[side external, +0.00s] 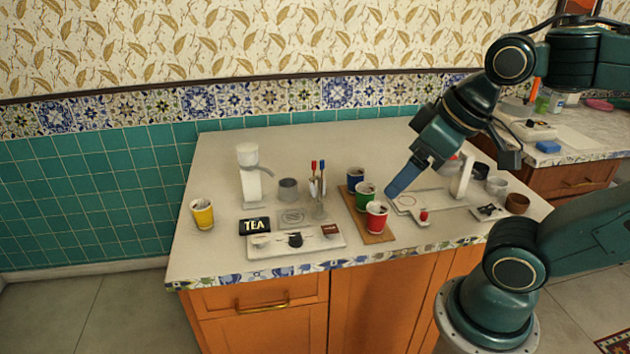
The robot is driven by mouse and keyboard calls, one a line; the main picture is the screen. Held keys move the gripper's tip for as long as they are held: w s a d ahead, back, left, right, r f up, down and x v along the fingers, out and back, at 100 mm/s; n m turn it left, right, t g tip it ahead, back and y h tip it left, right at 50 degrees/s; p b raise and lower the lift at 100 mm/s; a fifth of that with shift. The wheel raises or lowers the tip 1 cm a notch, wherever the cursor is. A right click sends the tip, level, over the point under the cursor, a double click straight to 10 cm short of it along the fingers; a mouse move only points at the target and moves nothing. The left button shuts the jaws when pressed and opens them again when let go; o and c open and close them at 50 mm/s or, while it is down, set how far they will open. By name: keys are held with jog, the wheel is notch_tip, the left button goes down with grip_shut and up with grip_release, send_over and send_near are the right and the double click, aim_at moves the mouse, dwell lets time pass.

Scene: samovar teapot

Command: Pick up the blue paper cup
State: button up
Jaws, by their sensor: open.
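The blue paper cup (355,178) stands upright at the back of a brown board (377,236). A green cup (365,196) stands just in front of it and a red cup (377,216) stands nearest the counter's front edge. My gripper (397,187) is to the right of the cups, pointing down and to the left. It is open, and nothing shows between its fingers. It appears apart from the blue cup. The lower front of the blue cup is partly hidden by the green cup.
A yellow cup (202,214) stands at the left. A white tray (282,246), a black TEA box (255,226) and a holder with red and blue sticks (318,190) stand left of the board. A white device (251,175) stands behind. The counter's back left is clear.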

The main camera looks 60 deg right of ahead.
jog(key=w+d+r+n+g, duration=0.15)
jog(key=w+d+n, duration=0.25)
jog(key=w+d, duration=0.45)
jog(key=w+d+n+g, duration=0.2)
jog(key=w+d+n, duration=0.25)
jog(key=w, duration=0.65)
jog(key=w+d+f+n+g, duration=0.1)
jog(key=w+d+f+n, duration=0.1)
jog(key=d+f, duration=0.6)
jog(key=w+d+f+n+g+y, duration=0.1)
jog(key=w+d+f+n, duration=0.2)
jog(key=d, duration=1.2)
notch_tip(320, 180, down, 5)
jog(key=shift+w+d+f+n, duration=0.1)
jog(key=shift+w+d+n, duration=0.15)
jog(key=shift+n, duration=0.9)
send_over(355, 181)
jog(key=d, duration=0.3)
notch_tip(355, 181, down, 8)
jog(key=shift+w+f, duration=0.25)
jog(key=shift+w, duration=0.1)
